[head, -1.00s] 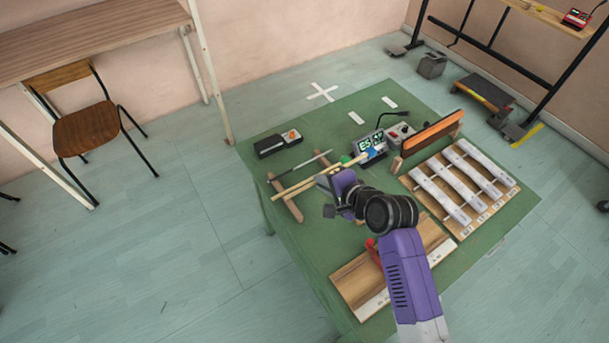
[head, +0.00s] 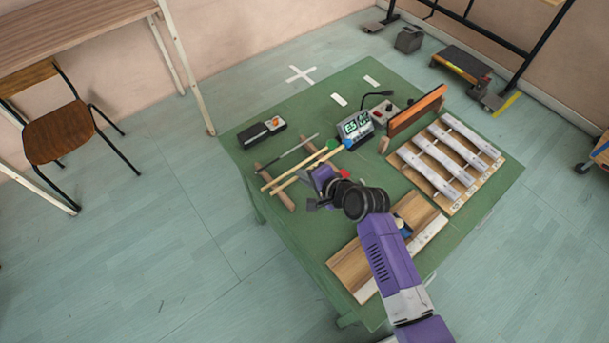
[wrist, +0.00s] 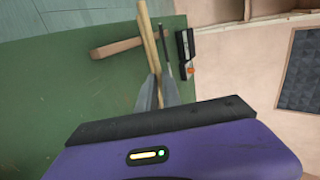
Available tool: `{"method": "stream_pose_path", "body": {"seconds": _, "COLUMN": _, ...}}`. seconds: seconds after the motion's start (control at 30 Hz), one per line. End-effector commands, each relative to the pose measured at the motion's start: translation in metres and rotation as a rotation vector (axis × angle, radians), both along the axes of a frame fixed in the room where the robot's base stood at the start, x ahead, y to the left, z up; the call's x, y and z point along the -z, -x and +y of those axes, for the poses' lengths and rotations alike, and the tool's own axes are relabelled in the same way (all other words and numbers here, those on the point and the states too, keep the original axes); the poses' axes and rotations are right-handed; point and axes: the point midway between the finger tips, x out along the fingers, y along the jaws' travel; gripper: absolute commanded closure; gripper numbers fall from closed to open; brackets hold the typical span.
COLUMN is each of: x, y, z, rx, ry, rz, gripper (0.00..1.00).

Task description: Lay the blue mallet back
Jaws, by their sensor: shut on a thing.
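The blue mallet, with a blue head (head: 347,144) and a pale wooden stick, lies across the brown rest bars, close beside and nearly parallel to the green-headed mallet (head: 333,145). My gripper (head: 309,176) is shut on its stick. In the wrist view my gripper (wrist: 157,92) has its grey fingers closed around the pale stick (wrist: 151,45). A brown rest bar (head: 283,199) shows under the handle end, and also in the wrist view (wrist: 116,47). I cannot tell whether the stick touches the bars. The mallet's head is out of the wrist view.
A thin grey stick (head: 300,146) lies beyond the mallets. A black box (head: 264,132) and a lit display unit (head: 355,126) stand behind. A red round thing (head: 343,174) is close to my gripper. Metal bars (head: 447,155) on a wooden frame are at right.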

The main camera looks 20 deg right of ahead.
Motion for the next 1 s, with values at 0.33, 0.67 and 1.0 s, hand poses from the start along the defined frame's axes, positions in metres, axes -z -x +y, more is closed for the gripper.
{"method": "stream_pose_path", "body": {"seconds": 0.33, "x": -0.001, "y": 0.001, "z": 0.0, "rx": 0.001, "ry": 0.001, "rz": 0.0, "gripper": 1.0}}
{"method": "stream_pose_path", "body": {"seconds": 0.67, "x": 0.017, "y": 0.002, "z": -0.001, "rx": 0.003, "ry": 0.002, "rz": -0.001, "gripper": 1.0}}
{"method": "stream_pose_path", "body": {"seconds": 1.0, "x": 0.053, "y": 0.002, "z": -0.001, "rx": 0.003, "ry": 0.002, "rz": -0.001, "gripper": 1.0}}
